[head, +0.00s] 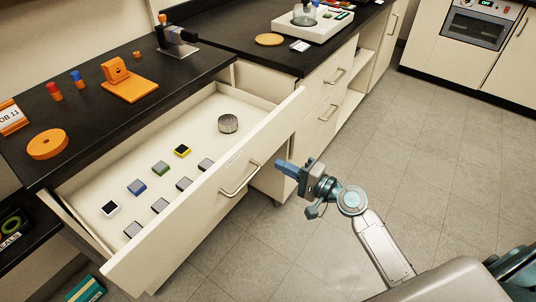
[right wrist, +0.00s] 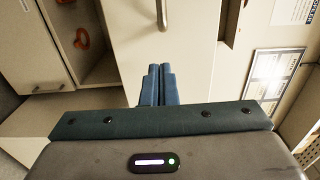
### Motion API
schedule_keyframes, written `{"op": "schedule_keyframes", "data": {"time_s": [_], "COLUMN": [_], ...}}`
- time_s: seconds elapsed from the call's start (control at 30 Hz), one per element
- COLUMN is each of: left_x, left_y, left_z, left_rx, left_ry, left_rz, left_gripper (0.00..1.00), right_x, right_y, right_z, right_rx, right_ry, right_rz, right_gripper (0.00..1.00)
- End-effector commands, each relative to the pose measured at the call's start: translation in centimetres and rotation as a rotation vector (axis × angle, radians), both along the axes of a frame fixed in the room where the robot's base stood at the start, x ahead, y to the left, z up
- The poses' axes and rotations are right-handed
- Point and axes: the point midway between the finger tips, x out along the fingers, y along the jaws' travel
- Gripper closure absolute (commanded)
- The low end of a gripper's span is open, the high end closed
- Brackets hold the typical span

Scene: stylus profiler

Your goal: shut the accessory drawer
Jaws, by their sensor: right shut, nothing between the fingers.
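The accessory drawer (head: 205,200) is pulled well out from under the black counter, and its cream front faces the floor side. The drawer's bar handle (head: 240,179) is on that front; a handle (right wrist: 162,14) also shows in the right wrist view. My right gripper (head: 279,164) is shut and empty, just in front of the drawer front and right of the handle. In the right wrist view its blue fingers (right wrist: 160,70) are together and point at a cream panel. I cannot tell whether they touch it. My left gripper is out of view.
Several small square blocks (head: 136,187) and a round metal tin (head: 228,123) lie in the drawer. The black counter (head: 95,120) holds an orange stand (head: 128,82) and an orange disc (head: 48,144). The tiled floor (head: 400,150) is clear.

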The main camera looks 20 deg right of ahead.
Motion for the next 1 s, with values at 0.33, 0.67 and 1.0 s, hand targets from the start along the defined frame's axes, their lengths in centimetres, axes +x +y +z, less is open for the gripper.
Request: {"op": "schedule_keyframes", "data": {"time_s": [0.33,0.67,1.0], "left_x": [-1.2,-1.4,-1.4], "left_y": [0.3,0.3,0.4], "left_z": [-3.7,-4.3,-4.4], "left_rx": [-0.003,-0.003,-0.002], "left_ry": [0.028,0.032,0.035], "left_rz": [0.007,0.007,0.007], "left_gripper": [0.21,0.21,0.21], "right_x": [3.9,4.4,5.1], "right_y": [2.8,3.2,3.7], "right_z": [0.1,0.0,0.0], "right_rx": [0.002,-0.001,0.002], "right_ry": [0.0,0.001,-0.001], "right_rz": [0.0,0.001,0.001], "right_gripper": [1.0,1.0,1.0]}}
